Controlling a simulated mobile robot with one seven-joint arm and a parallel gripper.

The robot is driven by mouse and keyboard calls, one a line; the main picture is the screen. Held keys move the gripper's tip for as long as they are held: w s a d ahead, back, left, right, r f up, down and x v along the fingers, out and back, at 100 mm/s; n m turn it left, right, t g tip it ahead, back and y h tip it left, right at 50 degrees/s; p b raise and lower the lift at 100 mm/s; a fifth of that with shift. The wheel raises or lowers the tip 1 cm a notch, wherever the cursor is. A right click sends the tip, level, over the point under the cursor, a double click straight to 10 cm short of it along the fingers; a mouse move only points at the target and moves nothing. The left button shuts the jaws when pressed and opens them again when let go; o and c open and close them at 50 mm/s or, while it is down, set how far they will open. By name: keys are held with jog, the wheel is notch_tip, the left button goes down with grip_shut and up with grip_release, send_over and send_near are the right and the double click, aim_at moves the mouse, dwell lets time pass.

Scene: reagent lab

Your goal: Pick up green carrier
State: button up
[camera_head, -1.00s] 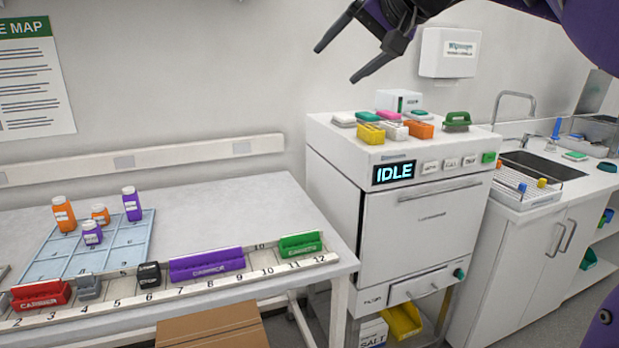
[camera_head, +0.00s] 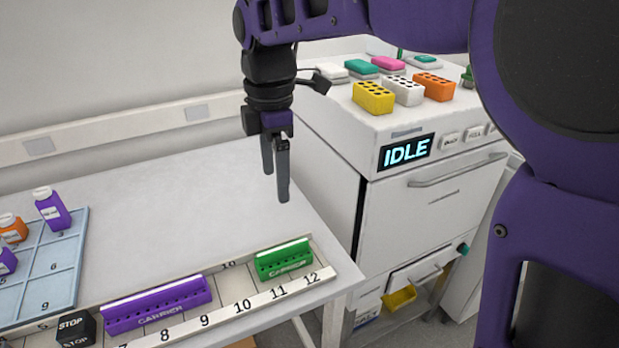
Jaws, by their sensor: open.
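The green carrier (camera_head: 284,260) sits on the numbered rail (camera_head: 263,300) near the right end of the table, by the marks 11 and 12. It is a short block with a white strip along its top. My gripper (camera_head: 276,188) points down above the table, behind and above the green carrier, apart from it. Its two dark fingers are open, with nothing visible between them.
A purple carrier (camera_head: 158,305) and a black STOP block (camera_head: 77,329) stand on the rail to the left. A blue tray (camera_head: 62,262) with bottles is at far left. The white machine (camera_head: 430,205) marked IDLE stands right of the table.

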jog(key=b, duration=0.2)
send_near(283, 247)
jog(key=shift+n, duration=0.3)
jog(key=f, duration=0.5)
jog(key=shift+w+a+f, duration=0.15)
jog(key=shift+a, duration=0.15)
jog(key=f, duration=0.2)
jog(key=f+b, duration=0.1)
jog(key=f, duration=0.2)
jog(key=shift+d, duration=0.2)
grip_shut()
